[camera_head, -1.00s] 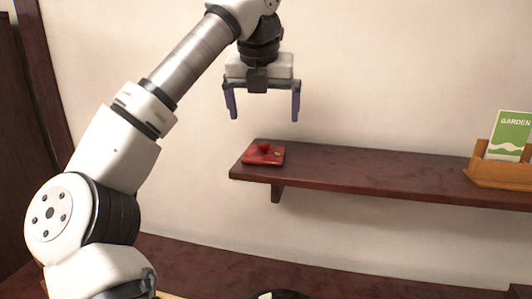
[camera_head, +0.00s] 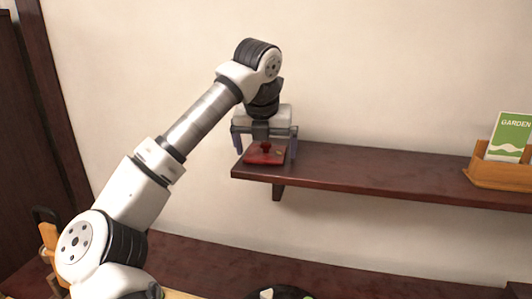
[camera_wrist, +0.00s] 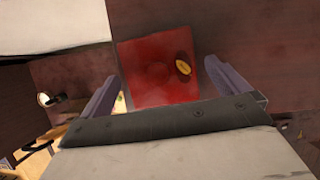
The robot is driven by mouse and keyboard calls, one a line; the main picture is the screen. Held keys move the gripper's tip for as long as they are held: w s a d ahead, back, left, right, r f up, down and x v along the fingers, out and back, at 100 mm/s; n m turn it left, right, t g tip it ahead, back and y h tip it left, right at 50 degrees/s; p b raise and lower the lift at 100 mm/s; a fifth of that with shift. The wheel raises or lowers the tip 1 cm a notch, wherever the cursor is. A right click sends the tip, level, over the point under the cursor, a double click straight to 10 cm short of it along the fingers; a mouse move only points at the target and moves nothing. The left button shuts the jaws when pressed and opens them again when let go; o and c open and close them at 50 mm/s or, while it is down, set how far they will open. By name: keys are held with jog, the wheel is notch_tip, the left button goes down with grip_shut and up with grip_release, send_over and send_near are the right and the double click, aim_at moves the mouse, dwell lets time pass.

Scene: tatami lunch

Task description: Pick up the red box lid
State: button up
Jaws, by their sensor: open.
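The red box lid (camera_head: 264,157) lies flat near the left end of the dark wooden wall shelf (camera_head: 370,172). My gripper (camera_head: 265,150) is open and stands over the lid, pointing down. In the wrist view the two purple-grey fingers (camera_wrist: 160,85) are on either side of the lid, apart from each other. I cannot tell whether either finger touches it.
A wooden holder (camera_head: 497,173) with a green GARDEN card (camera_head: 511,134) stands at the right of the shelf. The shelf between is clear. The wall is close behind. Below is a lower dark surface (camera_head: 215,262) with a black round dish (camera_head: 283,292).

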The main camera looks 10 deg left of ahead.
jog(key=c, duration=0.9)
jog(key=shift+r, duration=0.1)
